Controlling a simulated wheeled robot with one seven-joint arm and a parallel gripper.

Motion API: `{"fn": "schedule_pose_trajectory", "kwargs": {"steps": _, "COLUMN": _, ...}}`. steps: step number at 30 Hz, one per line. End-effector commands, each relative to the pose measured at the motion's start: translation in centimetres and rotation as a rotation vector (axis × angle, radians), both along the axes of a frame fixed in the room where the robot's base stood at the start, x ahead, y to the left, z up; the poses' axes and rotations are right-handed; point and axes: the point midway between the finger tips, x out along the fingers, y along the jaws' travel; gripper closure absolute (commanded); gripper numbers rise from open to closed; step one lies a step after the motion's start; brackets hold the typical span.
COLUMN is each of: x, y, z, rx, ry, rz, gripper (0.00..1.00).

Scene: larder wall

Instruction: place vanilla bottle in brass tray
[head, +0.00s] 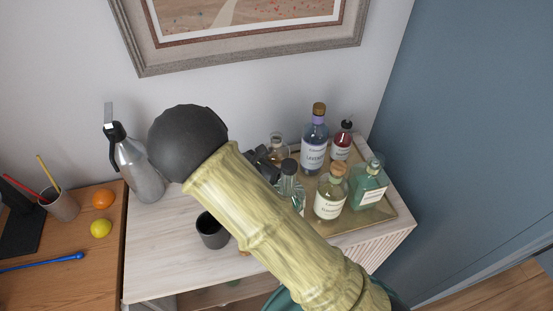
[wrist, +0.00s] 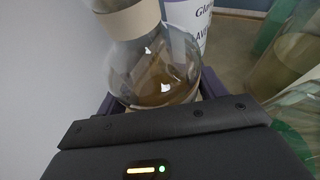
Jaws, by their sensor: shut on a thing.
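My gripper (head: 264,163) is partly hidden behind my arm in the head view, at the back left of the brass tray (head: 378,216). It is shut on a small clear bottle (head: 277,144) with amber-brown liquid. This bottle fills the middle of the wrist view (wrist: 155,72), with a beige band around its neck and the dark jaws at its sides. It looks like the vanilla bottle, but I cannot read its label. Its base is hidden, so I cannot tell whether it touches the tray.
The tray holds a tall lavender bottle (head: 315,145), a red bottle (head: 343,142), a cork-topped bottle (head: 330,195), a green bottle (head: 368,188) and a clear dark-capped bottle (head: 290,185). The tray looks crowded.

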Motion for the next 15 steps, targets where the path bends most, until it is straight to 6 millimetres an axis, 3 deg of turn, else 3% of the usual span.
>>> {"fn": "schedule_pose_trajectory", "kwargs": {"steps": 2, "x": 0.05, "y": -0.03, "z": -0.18, "rx": -0.001, "ry": -0.003, "rz": 0.000, "gripper": 0.80}}
{"fn": "schedule_pose_trajectory", "kwargs": {"steps": 3, "x": -0.01, "y": -0.01, "z": -0.18, "rx": 0.000, "ry": 0.000, "rz": 0.000, "gripper": 0.23}}
{"fn": "schedule_pose_trajectory", "kwargs": {"steps": 15, "x": -0.01, "y": -0.01, "z": 0.28, "rx": 0.000, "ry": 0.000, "rz": 0.000, "gripper": 0.22}}
